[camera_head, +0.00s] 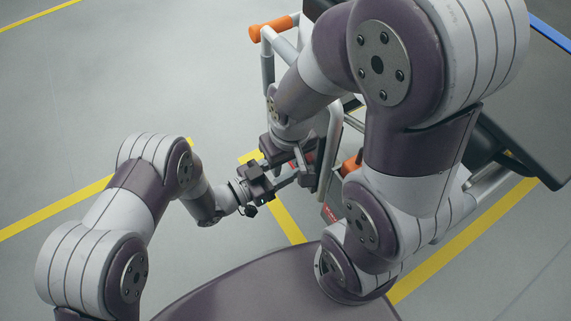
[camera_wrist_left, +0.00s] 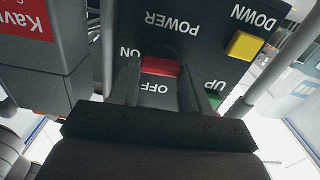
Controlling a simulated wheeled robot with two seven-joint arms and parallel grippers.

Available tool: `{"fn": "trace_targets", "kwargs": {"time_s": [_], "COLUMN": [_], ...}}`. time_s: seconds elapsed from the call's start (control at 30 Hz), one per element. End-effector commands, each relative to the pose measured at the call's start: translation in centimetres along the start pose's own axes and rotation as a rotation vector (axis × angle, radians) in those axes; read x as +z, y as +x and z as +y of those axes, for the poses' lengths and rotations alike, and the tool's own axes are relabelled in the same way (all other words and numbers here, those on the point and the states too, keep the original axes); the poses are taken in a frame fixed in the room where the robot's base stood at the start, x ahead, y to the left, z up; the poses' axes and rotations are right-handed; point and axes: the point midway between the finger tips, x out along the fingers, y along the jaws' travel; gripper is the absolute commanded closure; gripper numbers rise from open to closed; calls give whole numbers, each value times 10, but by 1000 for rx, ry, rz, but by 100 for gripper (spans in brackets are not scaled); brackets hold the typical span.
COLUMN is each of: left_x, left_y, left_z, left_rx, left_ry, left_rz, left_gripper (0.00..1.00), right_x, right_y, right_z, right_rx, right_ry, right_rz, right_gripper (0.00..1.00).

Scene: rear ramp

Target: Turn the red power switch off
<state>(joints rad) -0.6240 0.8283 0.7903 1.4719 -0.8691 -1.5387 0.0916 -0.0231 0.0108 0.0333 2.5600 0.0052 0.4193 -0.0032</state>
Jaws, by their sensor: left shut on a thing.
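The red power switch (camera_wrist_left: 160,67) sits on a dark control panel (camera_wrist_left: 205,60) in the left wrist view, where the lettering appears upside down. ON is above the switch's left end and OFF is just below it. My left gripper (camera_wrist_left: 160,85) has one finger on each side of the switch and is shut on it.
A yellow button (camera_wrist_left: 244,46) marked DOWN and a green button (camera_wrist_left: 214,101) marked UP are on the same panel. A grey box with a red label (camera_wrist_left: 24,18) stands at left. Ramp rails with an orange grip (camera_head: 270,28) rise nearby. Open floor lies left.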

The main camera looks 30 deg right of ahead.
Motion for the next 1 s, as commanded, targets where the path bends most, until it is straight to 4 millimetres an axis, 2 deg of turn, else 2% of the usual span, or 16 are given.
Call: {"fn": "trace_targets", "kwargs": {"time_s": [0.5, 1.0], "left_x": [-3, 0], "left_y": [-1, -1], "left_z": [-2, -4], "left_rx": [-1, -2], "left_ry": [-420, -896], "left_rz": [-3, -3], "left_gripper": [84, 84], "right_x": [-4, -7], "right_y": [-34, -57], "right_z": [0, 0], "right_rx": [0, 0], "right_ry": [0, 0], "right_rz": [0, 0], "right_gripper": [62, 62]}}
